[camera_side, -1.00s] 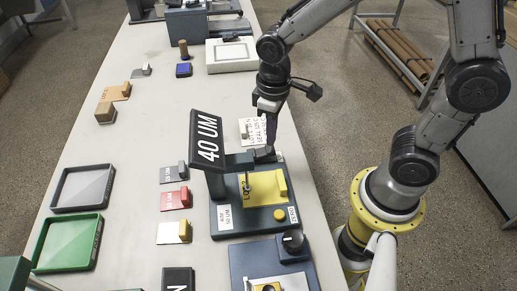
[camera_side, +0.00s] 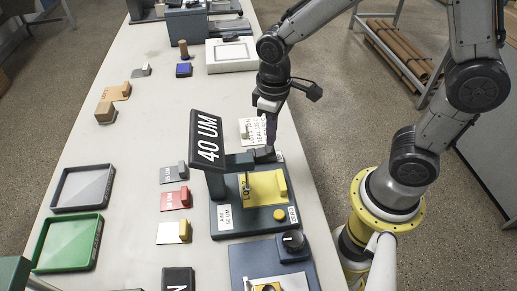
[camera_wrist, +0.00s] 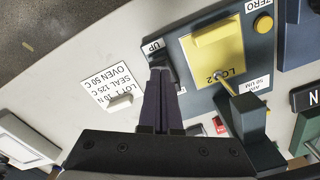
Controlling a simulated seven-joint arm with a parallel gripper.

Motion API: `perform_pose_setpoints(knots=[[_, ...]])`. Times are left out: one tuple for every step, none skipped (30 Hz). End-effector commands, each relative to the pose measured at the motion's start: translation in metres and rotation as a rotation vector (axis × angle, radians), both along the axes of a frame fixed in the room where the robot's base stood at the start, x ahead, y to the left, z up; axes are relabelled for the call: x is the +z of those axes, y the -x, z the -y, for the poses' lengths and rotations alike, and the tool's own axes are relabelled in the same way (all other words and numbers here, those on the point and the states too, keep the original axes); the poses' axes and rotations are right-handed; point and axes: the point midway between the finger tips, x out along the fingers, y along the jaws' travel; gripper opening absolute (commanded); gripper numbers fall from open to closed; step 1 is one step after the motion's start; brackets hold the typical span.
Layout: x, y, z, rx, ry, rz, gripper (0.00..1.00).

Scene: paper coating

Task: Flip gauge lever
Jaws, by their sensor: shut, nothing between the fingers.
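The gauge (camera_side: 233,225) is a dark block with a raised display (camera_side: 207,140) reading 40 UM. A yellow LOT 2 piece (camera_side: 263,188) lies on it, under a thin probe. The gauge's dark lever (camera_side: 262,154) is at its back edge. In the wrist view, the UP label (camera_wrist: 153,47) shows beside that spot. My gripper (camera_side: 269,146) is shut and empty, pointing down with its tips at the lever. The tips (camera_wrist: 160,74) cover part of the lever in the wrist view; I cannot tell whether they touch it.
A white card (camera_side: 250,128) with printed settings lies just behind the gauge. A yellow ZERO button (camera_side: 280,214) sits on the gauge's front right. Another dark device with a knob (camera_side: 292,240) stands in front. Small sample blocks (camera_side: 176,199) are at left; the table's left middle is mostly clear.

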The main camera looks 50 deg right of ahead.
Motion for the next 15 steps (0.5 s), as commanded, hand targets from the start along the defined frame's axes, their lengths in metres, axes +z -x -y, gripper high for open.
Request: perform_pose_setpoints(knots=[[-0.0007,0.0001,0.0000,0.000,0.000,-0.001,0.00],[-0.0011,0.0001,0.0000,0.000,0.000,-0.001,0.00],[-0.0017,0.0001,0.0000,0.000,0.000,-0.001,0.00],[-0.0021,0.0001,0.0000,0.000,0.000,-0.001,0.00],[-0.0026,0.0000,0.0000,0.000,0.000,-0.001,0.00],[-0.0031,0.0000,0.0000,0.000,0.000,0.000,0.00],[-0.0035,0.0000,0.0000,0.000,0.000,0.000,0.00],[-0.0040,0.0000,0.0000,0.000,0.000,-0.001,0.00],[-0.0045,0.0000,0.0000,0.000,0.000,-0.001,0.00],[-0.0049,0.0000,0.0000,0.000,0.000,-0.001,0.00],[-0.0053,0.0000,0.0000,0.000,0.000,-0.001,0.00],[-0.0058,0.0000,0.0000,0.000,0.000,-0.001,0.00],[-0.0062,0.0000,0.0000,0.000,0.000,-0.001,0.00],[-0.0066,0.0001,0.0000,0.000,0.000,-0.001,0.00],[-0.0072,0.0001,0.0000,0.000,0.000,-0.001,0.00]])
